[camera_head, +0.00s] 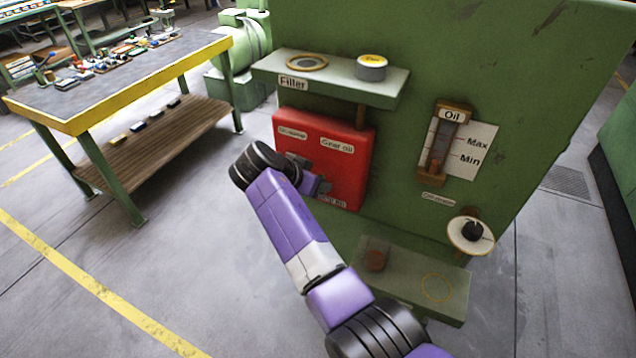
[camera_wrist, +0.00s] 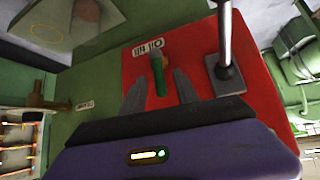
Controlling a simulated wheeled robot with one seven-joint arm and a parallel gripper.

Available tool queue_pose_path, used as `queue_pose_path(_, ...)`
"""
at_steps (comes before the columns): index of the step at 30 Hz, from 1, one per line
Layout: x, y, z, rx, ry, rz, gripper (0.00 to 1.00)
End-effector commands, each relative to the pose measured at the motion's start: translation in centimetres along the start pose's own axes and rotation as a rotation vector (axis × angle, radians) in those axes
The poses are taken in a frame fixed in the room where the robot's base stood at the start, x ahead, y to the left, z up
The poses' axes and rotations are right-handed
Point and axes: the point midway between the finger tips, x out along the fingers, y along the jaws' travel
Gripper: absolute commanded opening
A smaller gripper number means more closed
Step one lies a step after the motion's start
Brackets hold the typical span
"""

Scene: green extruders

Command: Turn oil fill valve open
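The red box (camera_head: 350,165) is mounted on the green machine's side, below a shelf. In the wrist view, which looks upside down, the red panel (camera_wrist: 255,110) carries a small green valve handle (camera_wrist: 158,74) beside a white label (camera_wrist: 149,48) that seems to read oil fill. My gripper (camera_wrist: 160,88) is open, with one grey finger on each side of the green handle and a visible gap to each. I cannot tell how deep the fingers reach.
A metal lever (camera_wrist: 226,55) stands out from the red panel close to my right finger. Above the box a shelf (camera_head: 330,75) holds a yellow-topped can (camera_head: 371,67). A lower shelf (camera_head: 410,280), an oil gauge (camera_head: 443,140) and a round black knob (camera_head: 472,232) are nearby.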

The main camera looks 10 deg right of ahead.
Motion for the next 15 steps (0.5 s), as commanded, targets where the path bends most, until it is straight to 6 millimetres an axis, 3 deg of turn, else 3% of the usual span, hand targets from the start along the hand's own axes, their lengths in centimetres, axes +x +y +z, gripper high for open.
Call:
queue_pose_path(9,-5.1,-0.1,0.1,-0.001,0.0,-0.002,0.37)
queue_pose_path(15,-6.6,0.0,0.1,-0.001,0.0,-0.001,0.37)
